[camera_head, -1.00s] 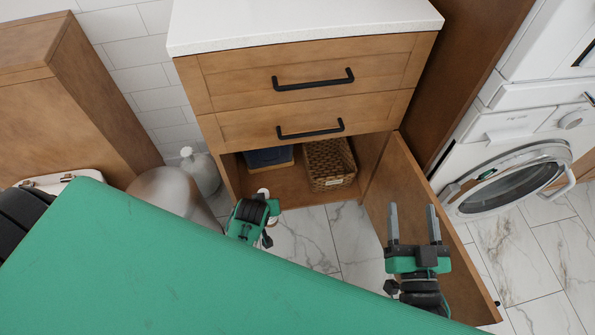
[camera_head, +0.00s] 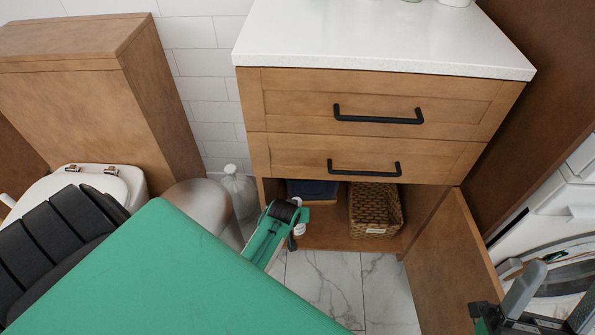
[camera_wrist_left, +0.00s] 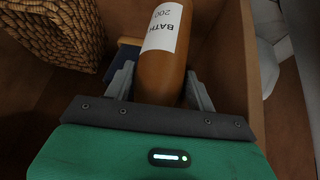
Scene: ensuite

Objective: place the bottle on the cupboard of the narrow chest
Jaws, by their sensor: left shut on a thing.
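The narrow chest (camera_head: 375,100) is wooden with two drawers. Its lower cupboard (camera_head: 335,240) is open, with the door (camera_head: 455,265) swung out to the right. My left gripper (camera_head: 298,214) is at the left part of the cupboard opening. In the left wrist view the gripper (camera_wrist_left: 158,85) is shut on an orange-brown bottle (camera_wrist_left: 165,75) with a white "BATH 200" label, beside a wooden side wall. Whether the bottle touches the cupboard floor cannot be told. My right gripper (camera_head: 548,312) is open and empty at the lower right, partly cut off.
A wicker basket (camera_head: 375,208) stands in the cupboard's right part, with a dark blue item (camera_head: 312,189) left of it; the basket also shows in the left wrist view (camera_wrist_left: 50,30). A toilet (camera_head: 90,185) and a pale container (camera_head: 240,190) are on the left. A washing machine (camera_head: 570,260) is on the right.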

